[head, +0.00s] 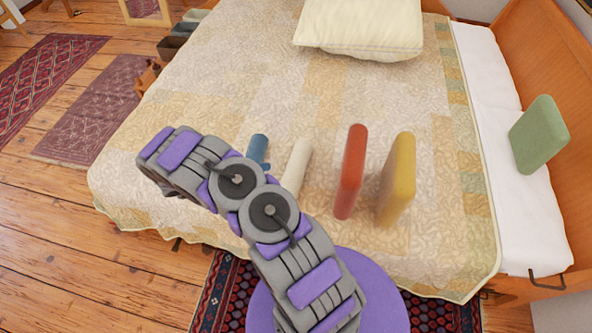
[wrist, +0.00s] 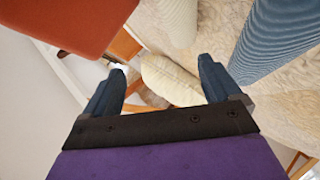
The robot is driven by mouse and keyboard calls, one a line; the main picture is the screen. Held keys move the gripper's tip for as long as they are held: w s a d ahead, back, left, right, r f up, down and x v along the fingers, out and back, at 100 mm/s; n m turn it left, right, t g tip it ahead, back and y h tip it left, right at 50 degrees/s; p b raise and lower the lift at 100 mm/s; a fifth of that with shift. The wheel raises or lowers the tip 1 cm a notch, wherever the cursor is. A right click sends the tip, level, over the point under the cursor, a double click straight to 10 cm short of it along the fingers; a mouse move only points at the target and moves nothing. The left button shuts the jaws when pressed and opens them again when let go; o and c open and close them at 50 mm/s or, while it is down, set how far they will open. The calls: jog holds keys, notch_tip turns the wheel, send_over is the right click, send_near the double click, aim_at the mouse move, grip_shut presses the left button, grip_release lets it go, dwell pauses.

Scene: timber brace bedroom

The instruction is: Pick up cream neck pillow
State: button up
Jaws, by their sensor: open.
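The cream neck pillow (head: 297,166) is a pale roll on the bed, between a blue roll and a red cushion in the head view. Its near end is hidden behind my arm. It also shows at the top of the wrist view (wrist: 179,20), beyond the fingertips and apart from them. My gripper (wrist: 162,67) is open, with nothing between its two dark blue fingers. In the head view my arm hides the fingers.
The blue roll (head: 258,150) and red cushion (head: 350,172) flank the neck pillow; a yellow cushion (head: 397,180) stands farther right. A large cream pillow (head: 360,26) lies farther back. A green cushion (head: 538,135) leans near the wooden side. The quilt (head: 230,80) is clear behind the rolls.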

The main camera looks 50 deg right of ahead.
notch_tip(320, 180, down, 4)
jog(key=a, duration=0.2)
jog(key=b, duration=0.3)
send_near(287, 170)
jog(key=shift+t, duration=0.4)
jog(key=x, duration=0.5)
jog(key=shift+s+d, duration=0.25)
jog(key=shift+d, duration=0.1)
jog(key=b+x, duration=0.1)
jog(key=x, duration=0.4)
jog(key=shift+s+d+f, duration=0.1)
jog(key=shift+d+f, duration=0.1)
jog(key=shift+f, duration=0.05)
jog(key=shift+a, duration=0.1)
jog(key=shift+c, duration=0.2)
jog(key=shift+r, duration=0.1)
jog(key=shift+c, duration=0.8)
jog(key=c, duration=0.7)
